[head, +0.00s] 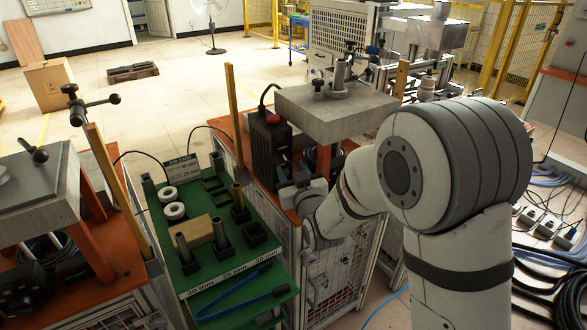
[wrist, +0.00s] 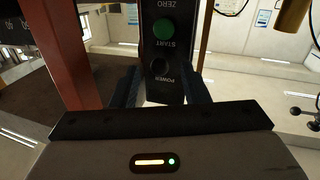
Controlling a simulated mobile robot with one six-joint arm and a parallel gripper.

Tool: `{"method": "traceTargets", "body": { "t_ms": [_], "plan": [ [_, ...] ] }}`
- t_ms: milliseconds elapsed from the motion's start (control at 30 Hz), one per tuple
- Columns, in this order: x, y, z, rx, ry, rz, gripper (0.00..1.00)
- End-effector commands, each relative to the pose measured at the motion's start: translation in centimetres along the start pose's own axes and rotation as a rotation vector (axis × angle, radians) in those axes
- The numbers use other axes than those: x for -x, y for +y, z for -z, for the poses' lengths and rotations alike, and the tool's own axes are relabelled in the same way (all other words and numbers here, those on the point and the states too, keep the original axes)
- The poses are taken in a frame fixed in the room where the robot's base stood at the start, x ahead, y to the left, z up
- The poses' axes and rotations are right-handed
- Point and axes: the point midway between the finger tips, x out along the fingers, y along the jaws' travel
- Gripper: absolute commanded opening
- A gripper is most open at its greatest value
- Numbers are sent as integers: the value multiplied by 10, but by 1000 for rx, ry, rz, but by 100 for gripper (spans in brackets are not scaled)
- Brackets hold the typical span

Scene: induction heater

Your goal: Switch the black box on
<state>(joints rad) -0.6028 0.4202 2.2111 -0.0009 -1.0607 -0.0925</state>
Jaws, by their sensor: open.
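The black box (head: 266,145) stands upright on the orange table, with a red knob on top, in the head view. In the wrist view its front panel (wrist: 161,48) fills the centre, with upside-down lettering. It carries a green button marked START (wrist: 162,29) and a dark round control marked POWER (wrist: 159,67). My gripper (wrist: 161,76) is open and empty, its two dark fingers either side of the panel's POWER end. Whether the fingers touch the box cannot be told. In the head view my gripper (head: 299,188) is low in front of the box, its fingertips hard to make out.
A green tray (head: 247,289) with rings, a wooden block and dark tubes lies left of my arm. A thick grey plate (head: 337,103) on orange posts stands right of the box. A yellow post (head: 234,115) rises behind the tray. An orange post (wrist: 69,55) is close in the wrist view.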

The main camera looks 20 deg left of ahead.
Motion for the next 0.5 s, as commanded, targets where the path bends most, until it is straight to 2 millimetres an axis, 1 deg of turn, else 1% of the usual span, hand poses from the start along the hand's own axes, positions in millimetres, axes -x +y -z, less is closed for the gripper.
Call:
{"method": "traceTargets", "body": {
  "t_ms": [33,133,367,500],
  "plan": [
    [-5,0,1,0,0,0,41],
    [-9,0,0,0,-1,0,41],
    [-10,0,0,0,0,0,41],
    [-10,0,0,0,0,1,31]
  ]
}}
